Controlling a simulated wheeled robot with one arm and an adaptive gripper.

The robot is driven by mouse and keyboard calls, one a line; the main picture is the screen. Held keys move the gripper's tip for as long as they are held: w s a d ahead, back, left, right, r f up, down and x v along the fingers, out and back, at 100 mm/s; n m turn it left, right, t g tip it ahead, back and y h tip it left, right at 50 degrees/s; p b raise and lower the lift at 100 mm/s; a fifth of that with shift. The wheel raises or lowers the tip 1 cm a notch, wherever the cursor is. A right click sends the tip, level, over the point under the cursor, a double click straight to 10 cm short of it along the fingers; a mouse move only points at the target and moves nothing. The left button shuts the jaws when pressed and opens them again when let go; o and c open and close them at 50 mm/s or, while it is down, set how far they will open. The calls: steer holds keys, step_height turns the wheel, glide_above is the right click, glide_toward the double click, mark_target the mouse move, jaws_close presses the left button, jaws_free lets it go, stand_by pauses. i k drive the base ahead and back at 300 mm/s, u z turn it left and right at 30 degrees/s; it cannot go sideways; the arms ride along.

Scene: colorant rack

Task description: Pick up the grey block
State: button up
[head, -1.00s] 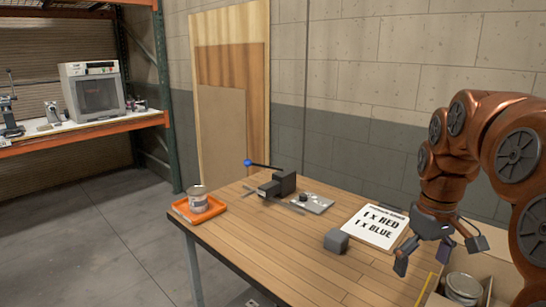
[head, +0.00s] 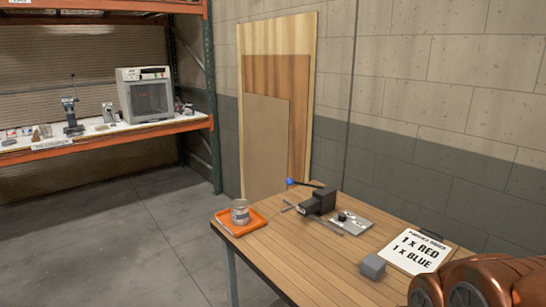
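The grey block (head: 373,266) is a small cube resting on the wooden table (head: 290,262), at the right of the head view. It sits just left of and in front of the white order sign. Nothing is touching it that I can see. My gripper is outside the head view now; only copper-coloured parts of my arm show in the lower right corner.
The order sign (head: 418,251) reads 1 x red, 1 x blue. A dark clamp-like tool with a blue knob (head: 319,201) and a metal plate (head: 350,221) lie behind the block. An orange tray (head: 226,225) holds a can (head: 240,212). Bare tabletop lies left of the block.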

mark_target(373, 267)
steer(key=u, duration=0.5)
steer(key=k, duration=0.65)
steer(key=u, duration=0.9)
steer(key=i, duration=1.25)
steer(key=z, duration=1.1)
steer(key=i, duration=0.25)
steer(key=z, duration=0.15)
